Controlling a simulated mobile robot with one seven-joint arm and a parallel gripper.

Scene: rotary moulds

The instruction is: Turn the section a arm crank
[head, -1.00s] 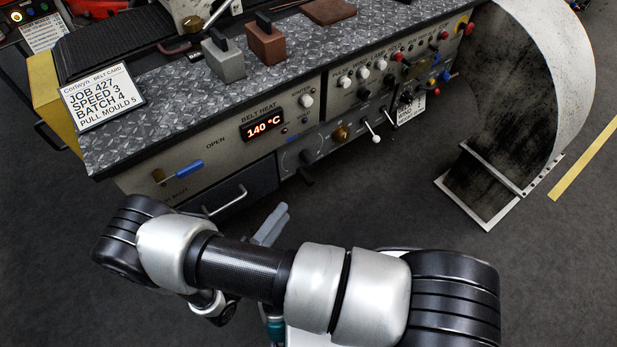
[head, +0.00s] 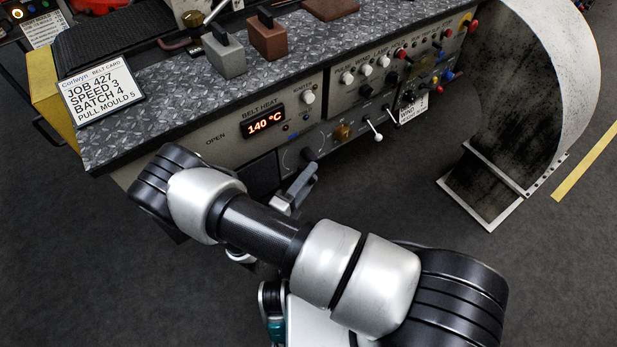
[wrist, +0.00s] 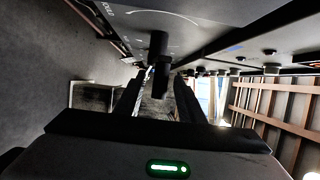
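A black crank (wrist: 158,60) stands out from the grey panel in the wrist view, its dark grip pointing toward my gripper. It also shows as a dark hub (head: 309,156) low on the bench front in the head view, partly hidden by my gripper. No label on it is readable. My gripper (wrist: 159,84) is open, with its two dark fingers apart on either side of the line to the crank grip. Nothing is held. Whether the fingers touch the crank cannot be told.
A brass knob (head: 343,132) and a white-tipped lever (head: 374,130) sit right of the crank. The belt heat display (head: 264,122) reads 140 °C above. A large curved, stained guard (head: 565,70) stands at the right. The floor between is clear.

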